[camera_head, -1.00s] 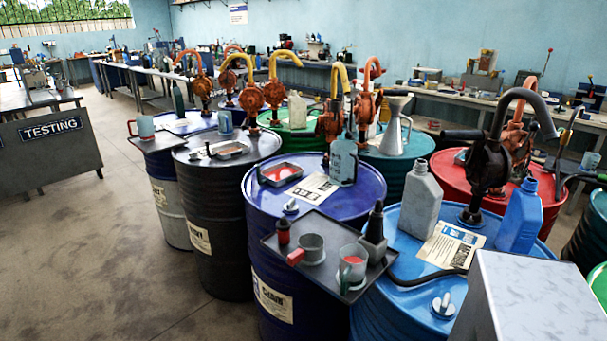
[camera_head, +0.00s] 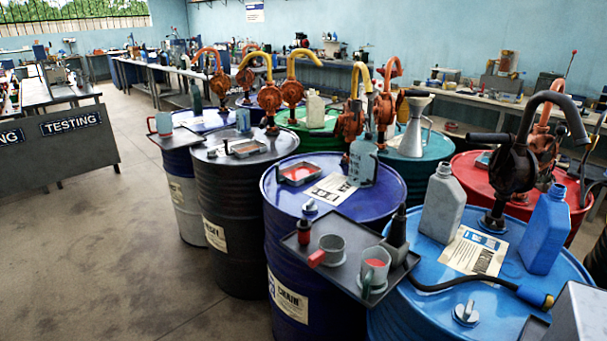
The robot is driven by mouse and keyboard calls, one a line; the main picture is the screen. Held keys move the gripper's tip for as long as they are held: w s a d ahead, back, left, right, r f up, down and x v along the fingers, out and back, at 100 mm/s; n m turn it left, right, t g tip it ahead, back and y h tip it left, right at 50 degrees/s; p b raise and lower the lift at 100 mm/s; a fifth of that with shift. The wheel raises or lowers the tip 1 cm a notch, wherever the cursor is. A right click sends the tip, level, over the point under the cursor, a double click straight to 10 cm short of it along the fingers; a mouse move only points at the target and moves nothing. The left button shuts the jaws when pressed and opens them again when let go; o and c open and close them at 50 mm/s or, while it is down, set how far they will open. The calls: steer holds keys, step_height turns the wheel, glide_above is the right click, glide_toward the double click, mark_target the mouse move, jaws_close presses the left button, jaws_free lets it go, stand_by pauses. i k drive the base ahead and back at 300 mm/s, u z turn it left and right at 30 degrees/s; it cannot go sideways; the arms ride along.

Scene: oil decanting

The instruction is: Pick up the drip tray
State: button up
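A small shallow metal tray (camera_head: 299,174) with red liquid in it lies on top of the dark blue drum (camera_head: 322,283). A similar small tray (camera_head: 248,149) lies on the black drum (camera_head: 240,232) behind it to the left. A larger flat dark grey tray (camera_head: 338,272) juts out at the front of the dark blue drum and carries cups and small containers. I cannot tell which of these is the drip tray.
A blue drum (camera_head: 418,314) at front right carries a grey jug (camera_head: 443,205), a blue jug (camera_head: 545,230), a hand pump (camera_head: 510,170) and a black hose. A metal funnel (camera_head: 413,130) stands behind. Open floor (camera_head: 110,270) lies at left, before the TESTING bench (camera_head: 70,140).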

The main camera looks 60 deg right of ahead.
mark_target(298, 173)
steer(key=u, duration=0.05)
steer(key=i, duration=1)
steer(key=z, duration=0.05)
